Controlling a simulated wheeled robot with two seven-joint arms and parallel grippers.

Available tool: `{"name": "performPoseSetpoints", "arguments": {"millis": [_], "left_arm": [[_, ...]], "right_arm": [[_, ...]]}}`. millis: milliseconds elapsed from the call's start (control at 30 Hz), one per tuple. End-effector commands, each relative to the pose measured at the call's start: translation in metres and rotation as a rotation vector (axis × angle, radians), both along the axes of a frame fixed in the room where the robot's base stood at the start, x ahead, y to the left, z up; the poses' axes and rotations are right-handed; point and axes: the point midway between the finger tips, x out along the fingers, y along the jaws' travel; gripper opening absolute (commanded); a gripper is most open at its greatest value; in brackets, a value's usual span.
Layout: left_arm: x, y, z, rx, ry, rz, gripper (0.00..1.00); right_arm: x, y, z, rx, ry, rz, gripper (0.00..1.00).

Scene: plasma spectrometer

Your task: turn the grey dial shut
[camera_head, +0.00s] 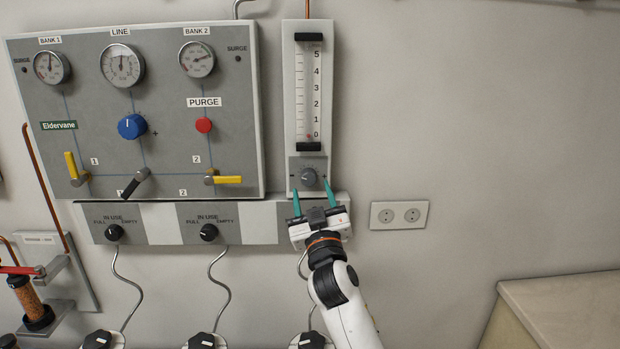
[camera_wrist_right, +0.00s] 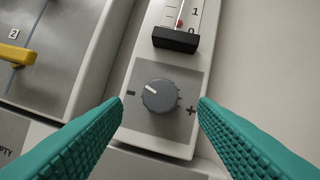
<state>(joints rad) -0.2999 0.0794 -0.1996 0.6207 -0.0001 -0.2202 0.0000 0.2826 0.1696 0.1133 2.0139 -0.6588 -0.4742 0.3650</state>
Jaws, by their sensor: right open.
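The grey dial (camera_head: 309,177) sits at the bottom of the tall flowmeter panel (camera_head: 293,90) on the wall. In the right wrist view the dial (camera_wrist_right: 159,96) has a white pointer line toward its upper left, with a minus mark at its left and a plus mark at its right. My right gripper (camera_head: 312,190) is open, its teal fingers on either side of the dial and apart from it. The fingers also show in the right wrist view (camera_wrist_right: 160,102). A small red float (camera_head: 315,134) is near the 0 of the scale. My left gripper is not in view.
Left of the flowmeter is a grey gas panel (camera_head: 90,110) with gauges, a blue knob (camera_head: 132,126), a red button (camera_head: 204,125) and yellow handles (camera_head: 228,180). Below it are black knobs (camera_head: 208,232). A wall socket (camera_head: 399,215) and counter (camera_head: 570,300) are at right.

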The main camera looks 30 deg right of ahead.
Motion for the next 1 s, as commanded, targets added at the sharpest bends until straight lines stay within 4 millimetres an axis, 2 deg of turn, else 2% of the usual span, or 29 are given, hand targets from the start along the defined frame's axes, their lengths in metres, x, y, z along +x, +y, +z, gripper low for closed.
{"name": "performPoseSetpoints", "arguments": {"millis": [33, 233, 567, 600, 667, 867, 1000], "left_arm": [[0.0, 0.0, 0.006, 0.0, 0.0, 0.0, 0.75], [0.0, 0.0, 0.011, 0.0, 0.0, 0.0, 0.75], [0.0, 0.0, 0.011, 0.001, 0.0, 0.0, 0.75], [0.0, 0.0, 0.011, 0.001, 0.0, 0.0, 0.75], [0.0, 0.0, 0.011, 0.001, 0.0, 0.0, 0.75], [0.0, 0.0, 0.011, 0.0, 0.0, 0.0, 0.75], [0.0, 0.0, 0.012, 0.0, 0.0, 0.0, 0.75]], "right_arm": [[0.007, -0.004, 0.007, -0.001, -0.001, -0.001, 0.53], [0.025, -0.011, 0.012, 0.0, 0.001, 0.0, 0.53], [0.029, -0.013, 0.012, 0.001, 0.0, 0.001, 0.53], [0.029, -0.012, 0.012, 0.001, 0.0, 0.001, 0.52], [0.029, -0.012, 0.012, 0.001, 0.001, 0.001, 0.42], [0.029, -0.012, 0.012, 0.001, 0.001, 0.001, 0.09], [0.029, -0.012, 0.012, -0.004, 0.004, 0.001, 0.09]]}}
